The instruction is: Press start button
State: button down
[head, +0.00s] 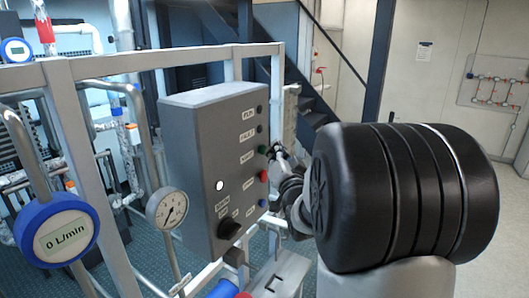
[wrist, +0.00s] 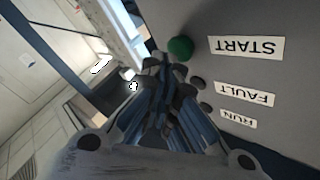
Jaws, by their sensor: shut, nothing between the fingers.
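The green start button (wrist: 180,48) sticks out from the grey control box beside its START label (wrist: 247,46) in the wrist view, where the picture is upside down. In the head view the start button (head: 262,149) is on the box's right-hand part, above a red button (head: 263,176). My gripper (wrist: 154,64) is shut and empty, its fingertips close beside the green button. In the head view my gripper (head: 274,150) is just right of the button. I cannot tell whether the tips touch it.
The control box (head: 190,150) also carries dark lamps, a blue button (head: 262,202) and a black rotary knob (head: 229,229). A pressure gauge (head: 167,208) and a blue flow meter (head: 57,235) stand left of it. Metal frame bars (head: 160,58) run behind the box.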

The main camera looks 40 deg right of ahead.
jog(key=shift+w+a+b, duration=0.2)
jog(key=shift+w+b, duration=0.1)
jog(key=shift+w, duration=0.15)
dwell(0.6)
jog(key=shift+s+d, duration=0.1)
jog(key=shift+s, duration=0.05)
jog(key=shift+s+d+b, duration=0.25)
jog(key=shift+s+b, duration=0.1)
jog(key=shift+s, duration=0.35)
jog(key=s, duration=0.1)
jog(key=s+d, duration=0.1)
jog(key=s, duration=0.1)
jog(key=s+d+b, duration=0.1)
jog(key=shift+s, duration=0.3)
jog(key=shift+a+r, duration=0.1)
dwell(0.8)
